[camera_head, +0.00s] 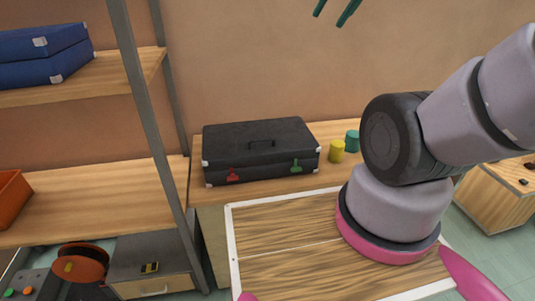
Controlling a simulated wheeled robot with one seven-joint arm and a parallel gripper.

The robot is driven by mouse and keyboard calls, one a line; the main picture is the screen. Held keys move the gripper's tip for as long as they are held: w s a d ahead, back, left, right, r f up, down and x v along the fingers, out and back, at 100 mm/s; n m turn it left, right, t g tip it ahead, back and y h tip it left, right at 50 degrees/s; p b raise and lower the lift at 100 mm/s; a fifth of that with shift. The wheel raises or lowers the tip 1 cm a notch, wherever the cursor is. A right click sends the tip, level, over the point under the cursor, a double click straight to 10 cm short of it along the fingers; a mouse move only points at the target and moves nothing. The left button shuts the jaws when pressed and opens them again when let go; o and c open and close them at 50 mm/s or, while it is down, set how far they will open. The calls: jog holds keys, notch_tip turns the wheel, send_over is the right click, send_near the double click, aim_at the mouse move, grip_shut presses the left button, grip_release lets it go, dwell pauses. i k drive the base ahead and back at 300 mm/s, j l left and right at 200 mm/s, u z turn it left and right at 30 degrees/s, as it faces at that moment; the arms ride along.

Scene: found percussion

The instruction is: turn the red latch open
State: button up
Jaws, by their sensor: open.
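A black case (262,146) lies closed on a wooden table, with a handle on its lid. The red latch (233,175) is on its front face at the left; its finer position is too small to tell. A green latch (296,166) is on the same face at the right. My gripper (335,9) shows only as two dark green fingertips at the top edge. They are apart, with nothing between them, and well above the case. The rest of the gripper is out of frame.
A yellow cylinder (337,151) and a teal cylinder (352,141) stand right of the case. At the left is a shelf with a grey post (137,88), blue cases (45,55) and an orange bin (12,200). My arm covers the table's right part.

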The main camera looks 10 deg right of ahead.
aim_at(232, 176)
jog(key=k, duration=1.65)
jog(key=i+j, duration=0.25)
jog(key=j, duration=0.15)
jog(key=i+j, duration=0.25)
jog(key=j, duration=0.15)
jog(key=i+j, duration=0.15)
jog(key=j, duration=0.2)
jog(key=i+j, duration=0.1)
jog(key=j, duration=0.2)
jog(key=i+j, duration=0.15)
jog(key=j, duration=0.2)
jog(key=i+j, duration=0.1)
jog(key=j, duration=0.2)
jog(key=z, duration=0.05)
